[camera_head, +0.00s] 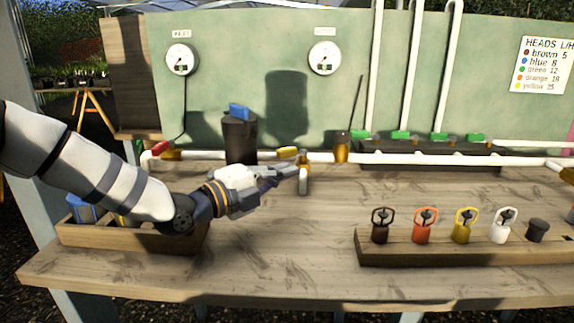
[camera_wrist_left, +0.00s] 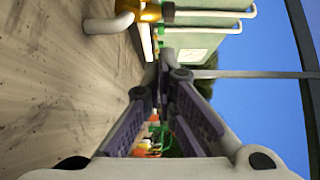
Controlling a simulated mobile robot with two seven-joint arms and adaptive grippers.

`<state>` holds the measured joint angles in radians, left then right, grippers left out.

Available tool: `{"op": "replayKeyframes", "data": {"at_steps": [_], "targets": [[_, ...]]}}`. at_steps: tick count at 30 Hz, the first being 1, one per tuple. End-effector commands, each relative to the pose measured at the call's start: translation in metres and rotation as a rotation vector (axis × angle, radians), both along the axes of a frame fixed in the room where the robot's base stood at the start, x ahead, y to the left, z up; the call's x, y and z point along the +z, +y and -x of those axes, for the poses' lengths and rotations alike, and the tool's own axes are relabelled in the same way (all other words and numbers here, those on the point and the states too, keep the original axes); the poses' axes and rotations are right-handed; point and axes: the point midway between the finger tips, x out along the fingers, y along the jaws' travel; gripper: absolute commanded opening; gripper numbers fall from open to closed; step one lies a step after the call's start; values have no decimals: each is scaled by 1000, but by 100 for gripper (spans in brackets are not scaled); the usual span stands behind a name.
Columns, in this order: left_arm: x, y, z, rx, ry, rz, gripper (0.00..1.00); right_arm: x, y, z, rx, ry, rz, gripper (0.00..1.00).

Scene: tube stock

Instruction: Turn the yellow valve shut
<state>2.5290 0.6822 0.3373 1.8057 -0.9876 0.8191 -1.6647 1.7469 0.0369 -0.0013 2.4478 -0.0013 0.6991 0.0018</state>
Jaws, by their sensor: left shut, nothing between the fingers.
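The yellow valve (camera_head: 287,152) sits on the white pipe along the back of the bench, its yellow handle lying roughly along the pipe. A white elbow spout (camera_head: 303,182) hangs below it. In the left wrist view a brass valve body (camera_wrist_left: 150,11) and a white elbow (camera_wrist_left: 110,22) show at the top edge. My left gripper (camera_head: 290,170) is shut and empty, its tips just in front of and below the yellow handle, near the spout. I cannot tell whether they touch. In the left wrist view its fingertips (camera_wrist_left: 165,72) come together. My right gripper is not in view.
A red-handled valve (camera_head: 160,148) is on the pipe to the left. A dark canister (camera_head: 239,140) with a blue top stands behind my arm. A wooden rack (camera_head: 450,250) with several coloured heads is at front right. The middle of the bench (camera_head: 300,230) is clear.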

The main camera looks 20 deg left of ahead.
Motion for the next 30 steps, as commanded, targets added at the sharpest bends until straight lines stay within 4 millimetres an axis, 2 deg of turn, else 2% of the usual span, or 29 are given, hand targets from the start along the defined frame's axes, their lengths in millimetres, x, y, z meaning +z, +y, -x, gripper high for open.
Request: {"op": "replayKeyframes", "data": {"at_steps": [1, 5, 6, 12, 30], "targets": [[-6, -6, -10, -1, 5, -1, 0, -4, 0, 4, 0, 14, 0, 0], [-5, -19, -33, 0, 4, 1, 0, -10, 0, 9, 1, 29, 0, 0], [-3, -9, -39, 4, 2, 3, 0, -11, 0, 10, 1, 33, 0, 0], [-1, 8, -55, 0, -1, 2, 0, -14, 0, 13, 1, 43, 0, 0], [2, 12, -56, -11, -3, 1, 0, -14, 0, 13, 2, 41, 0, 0]]}}
